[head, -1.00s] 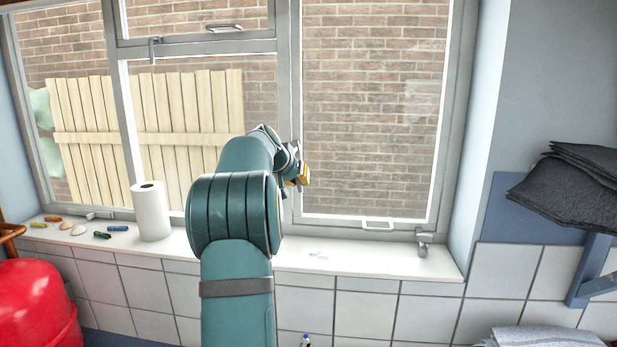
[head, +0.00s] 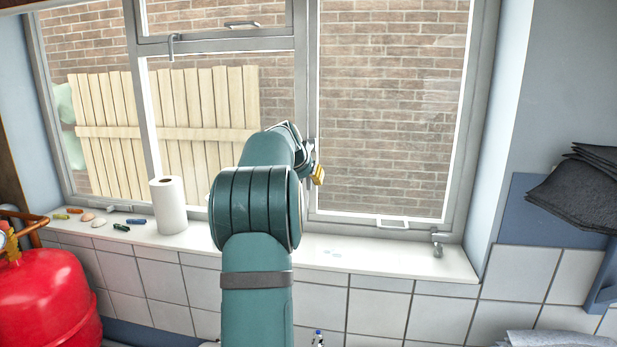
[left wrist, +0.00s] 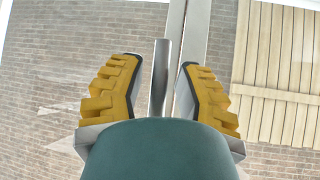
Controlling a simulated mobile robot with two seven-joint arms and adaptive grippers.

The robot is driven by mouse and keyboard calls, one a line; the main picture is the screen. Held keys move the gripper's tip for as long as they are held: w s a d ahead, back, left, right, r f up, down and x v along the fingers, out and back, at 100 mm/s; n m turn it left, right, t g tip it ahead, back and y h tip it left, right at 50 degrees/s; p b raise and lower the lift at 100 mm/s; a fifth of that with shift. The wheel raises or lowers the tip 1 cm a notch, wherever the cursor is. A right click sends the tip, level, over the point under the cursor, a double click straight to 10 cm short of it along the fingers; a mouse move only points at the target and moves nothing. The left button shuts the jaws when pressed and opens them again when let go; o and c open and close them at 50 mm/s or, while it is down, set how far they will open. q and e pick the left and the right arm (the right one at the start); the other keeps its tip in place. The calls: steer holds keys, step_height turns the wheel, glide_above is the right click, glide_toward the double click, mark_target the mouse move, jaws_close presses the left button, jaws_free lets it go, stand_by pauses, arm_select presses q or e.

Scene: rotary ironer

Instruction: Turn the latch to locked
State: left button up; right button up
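My left gripper (head: 318,175) reaches up to the window's middle post in the head view, mostly hidden behind my own arm. In the left wrist view the gripper (left wrist: 160,75) is open, its two yellow-backed fingers apart. A grey metal latch handle (left wrist: 162,62) stands upright in that picture between the fingers, with a gap visible on each side. Its lower end is hidden by my gripper's body. In the head view, a small grey part of the latch (head: 311,146) may show beside the gripper; its full pose is hidden. My right gripper is not in view.
A red gas cylinder (head: 48,295) stands lower left. Dark folded cloths (head: 580,190) lie at right.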

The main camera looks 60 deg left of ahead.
arm_select(q)
steer(key=shift+a, duration=0.1)
steer(key=shift+r, duration=0.1)
steer(key=shift+s+d+r, duration=0.15)
steer(key=shift+d+r, duration=0.05)
steer(key=v, duration=1.1)
steer(key=shift+s+r, duration=0.1)
steer(key=shift+s, duration=0.05)
